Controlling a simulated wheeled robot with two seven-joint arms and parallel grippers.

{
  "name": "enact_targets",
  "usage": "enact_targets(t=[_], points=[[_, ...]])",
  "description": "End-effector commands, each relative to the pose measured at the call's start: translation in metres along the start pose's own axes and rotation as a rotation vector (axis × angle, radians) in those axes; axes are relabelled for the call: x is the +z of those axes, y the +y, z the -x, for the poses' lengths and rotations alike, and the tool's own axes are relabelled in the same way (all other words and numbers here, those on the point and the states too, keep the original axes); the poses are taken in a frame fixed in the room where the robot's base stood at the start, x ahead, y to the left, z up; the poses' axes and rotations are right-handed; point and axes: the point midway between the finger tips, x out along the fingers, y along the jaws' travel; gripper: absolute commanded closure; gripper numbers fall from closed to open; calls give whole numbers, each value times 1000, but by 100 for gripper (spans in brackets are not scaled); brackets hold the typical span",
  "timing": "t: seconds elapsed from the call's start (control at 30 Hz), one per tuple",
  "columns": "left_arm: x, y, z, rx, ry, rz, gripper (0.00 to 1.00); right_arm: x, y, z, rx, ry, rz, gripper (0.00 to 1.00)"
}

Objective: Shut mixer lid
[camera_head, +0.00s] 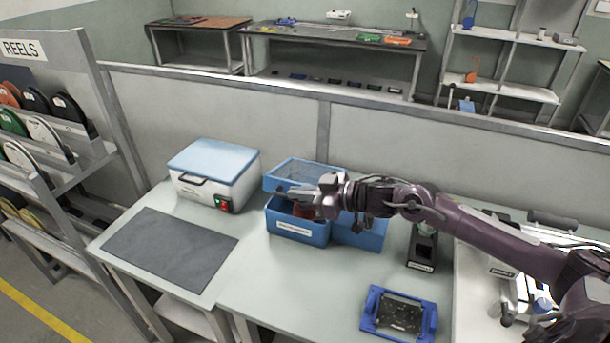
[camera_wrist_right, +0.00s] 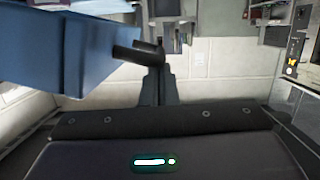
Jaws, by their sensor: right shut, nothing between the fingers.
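The mixer appears to be the white box (camera_head: 238,189) with a black front handle and a red and green switch, standing at the back left of the bench. Its light blue lid (camera_head: 214,158) lies flat on top and looks closed. My right gripper (camera_head: 287,194) is to the right of the mixer, apart from it, above the blue bins. Its fingers are shut and empty; they also show in the wrist view (camera_wrist_right: 160,84). A large blue surface (camera_wrist_right: 60,60) fills the left of the wrist view; I cannot tell which object it is. My left gripper is not in view.
Blue bins (camera_head: 297,232) stand under my right gripper, one holding a reddish item. A dark mat (camera_head: 170,248) lies in front of the mixer. A blue-framed board (camera_head: 399,314) lies at the front, and a black holder (camera_head: 422,249) stands behind it. A low partition (camera_head: 235,115) runs behind.

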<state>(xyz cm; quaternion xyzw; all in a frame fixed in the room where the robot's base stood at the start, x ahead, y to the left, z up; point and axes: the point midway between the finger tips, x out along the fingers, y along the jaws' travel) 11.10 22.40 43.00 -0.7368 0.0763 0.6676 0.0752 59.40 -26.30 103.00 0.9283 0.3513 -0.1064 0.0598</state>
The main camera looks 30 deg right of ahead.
Motion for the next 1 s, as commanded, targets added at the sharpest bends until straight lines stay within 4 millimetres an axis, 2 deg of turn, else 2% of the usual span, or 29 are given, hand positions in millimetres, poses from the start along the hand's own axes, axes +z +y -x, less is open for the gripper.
enact_targets(t=[0.03,0.1,0.4,0.6,1.0], points=[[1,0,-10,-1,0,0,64,15,-6,-4,8,-2,34,100],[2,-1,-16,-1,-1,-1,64,25,-11,-6,21,-1,84,100],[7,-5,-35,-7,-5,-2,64,56,-22,-14,60,1,241,100],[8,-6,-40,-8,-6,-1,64,64,-25,-16,71,0,287,100],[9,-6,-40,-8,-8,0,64,67,-26,-16,73,-3,299,100]])
